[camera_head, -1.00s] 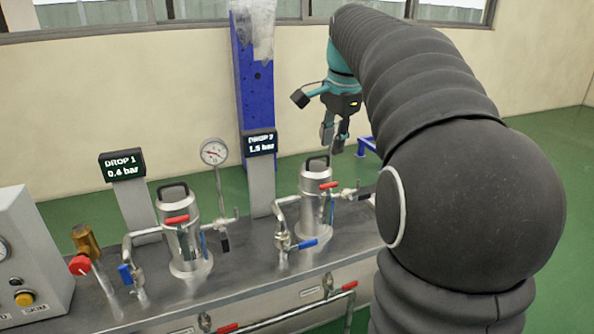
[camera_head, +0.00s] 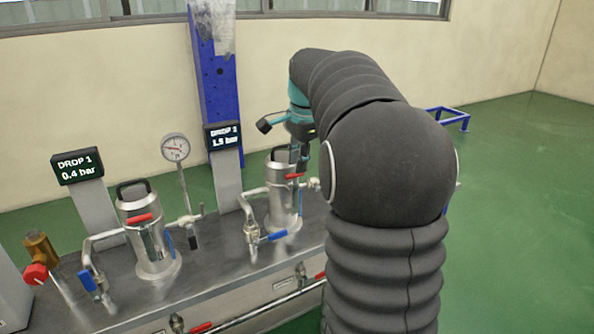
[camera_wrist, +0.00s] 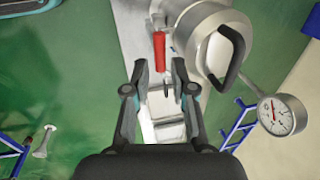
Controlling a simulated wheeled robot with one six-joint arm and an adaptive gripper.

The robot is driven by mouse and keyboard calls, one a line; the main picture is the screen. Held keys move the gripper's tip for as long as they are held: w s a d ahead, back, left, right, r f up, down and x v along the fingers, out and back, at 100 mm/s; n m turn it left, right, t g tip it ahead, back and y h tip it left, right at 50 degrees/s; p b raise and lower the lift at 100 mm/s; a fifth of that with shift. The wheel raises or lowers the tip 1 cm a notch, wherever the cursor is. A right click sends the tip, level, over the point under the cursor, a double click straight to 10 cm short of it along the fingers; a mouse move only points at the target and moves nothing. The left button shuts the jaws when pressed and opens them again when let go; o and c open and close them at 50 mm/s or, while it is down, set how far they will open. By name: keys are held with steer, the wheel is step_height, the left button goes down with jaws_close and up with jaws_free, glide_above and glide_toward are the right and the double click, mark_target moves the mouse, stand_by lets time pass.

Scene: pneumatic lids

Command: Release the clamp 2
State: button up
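The clamp 2 red handle (camera_head: 294,176) is on the side of the metal canister (camera_head: 282,197) by the DROP 2 display (camera_head: 224,137), which reads about 1.5 bar. In the wrist view the red handle (camera_wrist: 160,51) lies ahead of the fingertips, roughly in line with the gap between them. My gripper (camera_head: 300,163) is at the upper right of that canister, pointing down. In the wrist view my gripper (camera_wrist: 159,77) has its two fingers apart with nothing gripped. Contact with the handle cannot be made out. My arm hides part of the bench on the right.
The canister's black lid handle (camera_wrist: 229,55) is right of the fingers. A gauge (camera_head: 175,147) stands between the stations. Canister 1 (camera_head: 149,235) has its own red clamp handle (camera_head: 140,219) and a DROP 1 display (camera_head: 78,165). Blue-handled valves and pipes surround both canisters.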

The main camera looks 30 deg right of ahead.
mark_target(293, 193)
steer(key=shift+w+f, duration=0.25)
steer(key=shift+f, duration=1)
steer(key=shift+c, duration=0.3)
jaws_close()
steer(key=shift+s+b, duration=0.1)
steer(key=shift+b, duration=0.2)
